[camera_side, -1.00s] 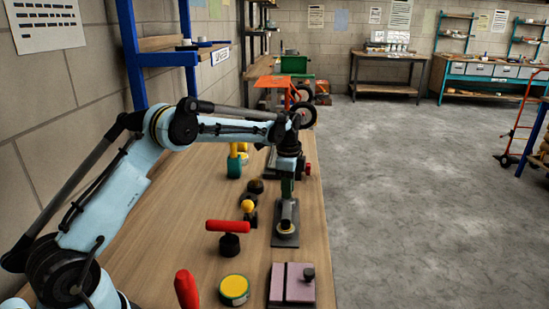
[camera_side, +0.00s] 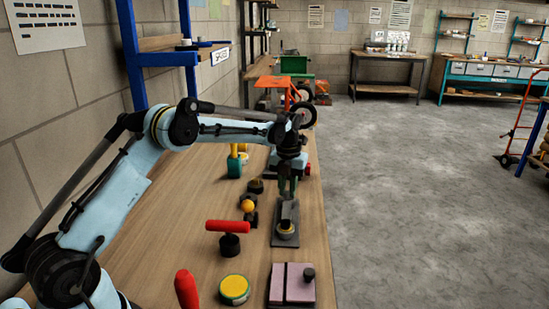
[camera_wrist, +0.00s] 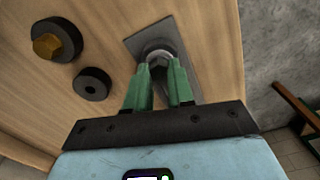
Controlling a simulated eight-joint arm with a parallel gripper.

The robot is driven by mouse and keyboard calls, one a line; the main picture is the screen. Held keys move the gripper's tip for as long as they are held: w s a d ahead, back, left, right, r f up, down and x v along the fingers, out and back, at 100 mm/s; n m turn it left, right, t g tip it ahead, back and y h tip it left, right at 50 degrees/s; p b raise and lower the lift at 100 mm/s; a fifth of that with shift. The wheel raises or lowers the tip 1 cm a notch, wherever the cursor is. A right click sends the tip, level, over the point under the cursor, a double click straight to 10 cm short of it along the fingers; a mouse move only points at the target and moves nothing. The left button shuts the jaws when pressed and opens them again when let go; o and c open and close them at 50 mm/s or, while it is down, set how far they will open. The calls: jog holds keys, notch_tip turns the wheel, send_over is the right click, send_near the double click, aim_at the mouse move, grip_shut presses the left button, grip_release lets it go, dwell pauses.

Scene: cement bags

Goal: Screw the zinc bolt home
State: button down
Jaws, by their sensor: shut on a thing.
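The zinc bolt shows in the wrist view as a grey hex head (camera_wrist: 158,60) between the tips of my green fingers. My gripper (camera_wrist: 157,72) is shut on it from above. In the side view my gripper (camera_side: 288,196) points down over a dark plate (camera_side: 285,241) near the bench's right edge. The plate also shows in the wrist view (camera_wrist: 140,42), under and around the bolt. The fingers and head hide the bolt's thread, so I cannot tell how deep it sits.
A brass-coloured hex bolt (camera_wrist: 47,45) in a dark round base and a dark ring (camera_wrist: 93,84) lie to the left. A red T-handle (camera_side: 228,227), a yellow-topped tin (camera_side: 234,288) and a pink block (camera_side: 299,284) stand nearer on the wooden bench.

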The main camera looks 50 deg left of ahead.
jog(key=shift+m, duration=0.7)
jog(key=c, duration=0.9)
grip_release()
jog(key=shift+c, duration=0.3)
jog(key=shift+c, duration=0.5)
